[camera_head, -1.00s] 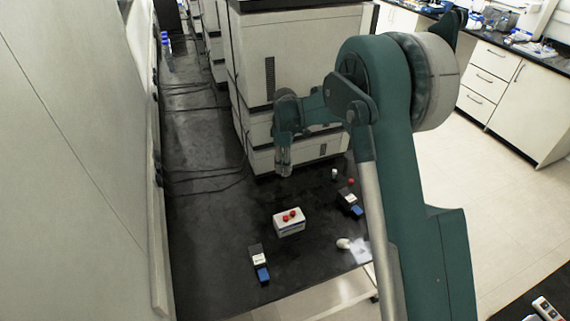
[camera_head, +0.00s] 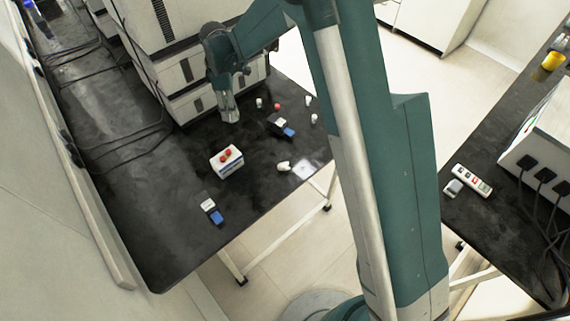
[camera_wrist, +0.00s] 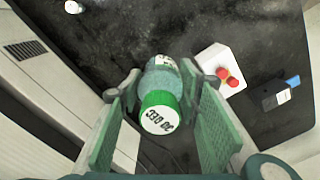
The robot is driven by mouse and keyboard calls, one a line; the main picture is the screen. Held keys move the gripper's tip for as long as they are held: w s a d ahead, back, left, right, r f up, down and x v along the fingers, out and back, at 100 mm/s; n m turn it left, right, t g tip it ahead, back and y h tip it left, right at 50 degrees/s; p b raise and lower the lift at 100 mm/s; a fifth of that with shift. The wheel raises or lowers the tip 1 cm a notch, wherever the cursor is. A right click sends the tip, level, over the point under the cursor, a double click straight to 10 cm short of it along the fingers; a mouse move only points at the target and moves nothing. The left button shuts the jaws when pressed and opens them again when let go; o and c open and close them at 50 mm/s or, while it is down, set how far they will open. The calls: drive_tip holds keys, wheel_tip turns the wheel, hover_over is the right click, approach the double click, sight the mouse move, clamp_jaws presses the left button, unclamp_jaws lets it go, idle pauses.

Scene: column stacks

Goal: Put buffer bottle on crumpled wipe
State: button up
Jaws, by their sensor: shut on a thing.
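My gripper (camera_head: 227,101) hangs in front of the pale column stack, above the black table. The bottle also shows, small and pale, below my gripper in the head view (camera_head: 230,114). The likely crumpled wipe is a flat whitish patch (camera_head: 305,169) near the table's front right edge, apart from my gripper. It is too small to make out clearly and I do not see it in the wrist view.
A white box with red tops (camera_head: 226,161) stands mid-table. A small whitish object (camera_head: 284,166) lies just left of the wipe. Black and blue devices lie at the front (camera_head: 211,208) and right (camera_head: 281,125). Small white vials (camera_head: 314,118) stand at the right edge.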

drive_tip(key=s+d+r, duration=0.1)
drive_tip(key=s+d, duration=0.6)
drive_tip(key=d, duration=0.4)
drive_tip(key=s+d+r+m, duration=0.1)
drive_tip(key=s+d, duration=0.6)
drive_tip(key=d, duration=0.4)
drive_tip(key=shift+s+m, duration=0.3)
drive_tip(key=shift+s, duration=0.1)
drive_tip(key=shift+a, duration=0.1)
drive_tip(key=b, duration=0.1)
hover_over(285, 164)
drive_tip(key=shift+f, duration=2.9)
drive_tip(key=shift+f, duration=0.1)
drive_tip(key=shift+f, duration=2)
drive_tip(key=shift+f+b, duration=0.15)
drive_tip(key=shift+b, duration=0.3)
drive_tip(key=o, duration=1)
